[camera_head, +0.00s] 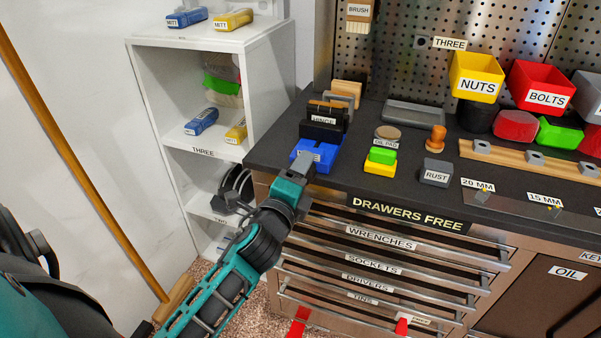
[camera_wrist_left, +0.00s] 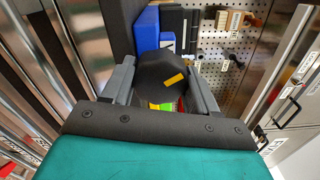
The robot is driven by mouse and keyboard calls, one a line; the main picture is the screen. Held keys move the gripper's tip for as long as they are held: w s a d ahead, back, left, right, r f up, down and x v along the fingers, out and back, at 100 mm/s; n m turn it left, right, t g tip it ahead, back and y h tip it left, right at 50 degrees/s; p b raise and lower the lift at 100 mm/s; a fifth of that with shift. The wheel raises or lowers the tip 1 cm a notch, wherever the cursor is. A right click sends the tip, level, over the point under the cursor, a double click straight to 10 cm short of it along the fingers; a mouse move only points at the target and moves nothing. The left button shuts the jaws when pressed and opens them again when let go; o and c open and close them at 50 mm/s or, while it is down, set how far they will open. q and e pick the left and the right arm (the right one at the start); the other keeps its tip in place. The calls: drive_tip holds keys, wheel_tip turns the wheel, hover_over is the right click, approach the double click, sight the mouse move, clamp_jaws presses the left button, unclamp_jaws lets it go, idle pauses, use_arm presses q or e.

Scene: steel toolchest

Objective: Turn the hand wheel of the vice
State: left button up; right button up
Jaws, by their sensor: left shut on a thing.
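The blue vice (camera_head: 322,150) stands at the left front corner of the dark bench top. Its blue body also shows at the top of the left wrist view (camera_wrist_left: 147,32). My left gripper (camera_head: 300,170) reaches up to the vice's front from below left. In the left wrist view its two grey fingers (camera_wrist_left: 163,88) are on either side of the dark hand wheel (camera_wrist_left: 160,70), shut on it. In the head view my gripper hides the wheel. My right gripper is in neither view.
A white shelf unit (camera_head: 205,142) stands left of the bench. Green and yellow sponges (camera_head: 381,162), an orange-topped stamp (camera_head: 436,140) and a RUST block (camera_head: 435,172) lie right of the vice. Drawers with bar handles (camera_head: 385,241) are below. A broom (camera_head: 85,175) leans at left.

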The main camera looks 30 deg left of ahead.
use_arm(q)
drive_tip(key=shift+a+r, duration=0.1)
drive_tip(key=o, duration=1)
drive_tip(key=shift+o, duration=0.2)
drive_tip(key=shift+s, duration=0.1)
drive_tip(key=b+v, duration=0.2)
drive_tip(key=v, duration=1)
drive_tip(key=shift+s+d, duration=0.2)
drive_tip(key=shift+s, duration=0.15)
